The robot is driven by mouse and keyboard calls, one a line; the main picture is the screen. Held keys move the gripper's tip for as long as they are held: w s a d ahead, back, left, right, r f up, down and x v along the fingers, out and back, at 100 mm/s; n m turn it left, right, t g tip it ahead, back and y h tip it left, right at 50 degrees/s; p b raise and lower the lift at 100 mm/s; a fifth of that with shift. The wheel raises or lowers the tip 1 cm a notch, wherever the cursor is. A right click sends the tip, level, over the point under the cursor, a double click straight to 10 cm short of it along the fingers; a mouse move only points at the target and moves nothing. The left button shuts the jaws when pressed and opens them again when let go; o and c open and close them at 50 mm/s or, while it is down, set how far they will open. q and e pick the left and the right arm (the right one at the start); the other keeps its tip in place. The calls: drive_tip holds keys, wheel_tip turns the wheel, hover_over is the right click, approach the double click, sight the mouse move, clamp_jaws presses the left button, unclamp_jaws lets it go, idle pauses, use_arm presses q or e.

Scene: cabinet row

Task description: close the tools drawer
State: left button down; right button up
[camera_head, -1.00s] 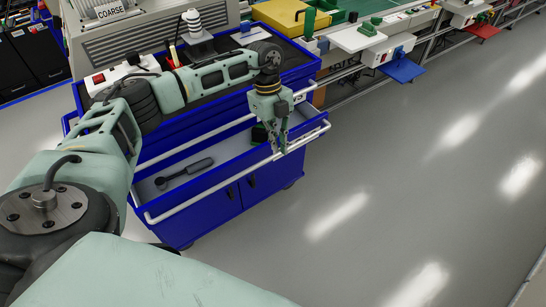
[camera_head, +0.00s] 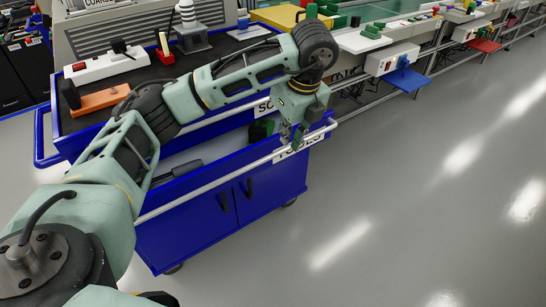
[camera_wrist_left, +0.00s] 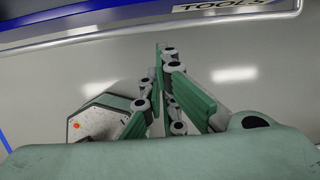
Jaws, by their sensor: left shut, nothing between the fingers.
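The tools drawer (camera_head: 200,180) is a blue drawer with a grey inside, a light rail along its front and a label reading TOOLS. It stands pulled out of the blue cart. Its front rail and label cross the top of the left wrist view (camera_wrist_left: 225,6). My left gripper (camera_head: 291,142) is shut and empty at the right part of the drawer front, beside the label. The wrist view shows its fingers (camera_wrist_left: 164,62) pointing toward the front, with floor behind them. Contact cannot be told. My arm hides part of the drawer. My right gripper is not in view.
A dark tool (camera_head: 178,170) and a green item (camera_head: 260,131) lie in the drawer. A power strip (camera_head: 106,61) and an orange-based tool (camera_head: 98,102) lie on the cart top. Blue doors (camera_head: 236,203) are below. The grey floor (camera_head: 420,190) at right is clear.

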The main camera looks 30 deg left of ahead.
sight(270, 155)
use_arm(q)
drive_tip(key=x, duration=0.3)
drive_tip(key=a+b+x, duration=0.1)
drive_tip(key=x, duration=0.3)
drive_tip(key=w+a+b+x, duration=0.1)
drive_tip(key=x, duration=0.2)
drive_tip(key=shift+a, duration=0.15)
drive_tip(key=shift+w+a, duration=0.25)
drive_tip(key=shift+a, duration=0.5)
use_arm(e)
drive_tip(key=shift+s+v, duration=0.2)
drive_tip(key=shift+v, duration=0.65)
use_arm(q)
drive_tip(key=shift+w+a+r, duration=0.1)
drive_tip(key=shift+w+a, duration=0.05)
drive_tip(key=shift+a, duration=0.25)
drive_tip(key=w+a, duration=0.2)
drive_tip(key=a, duration=0.3)
drive_tip(key=shift+w+a, duration=0.2)
drive_tip(key=shift+a, duration=0.15)
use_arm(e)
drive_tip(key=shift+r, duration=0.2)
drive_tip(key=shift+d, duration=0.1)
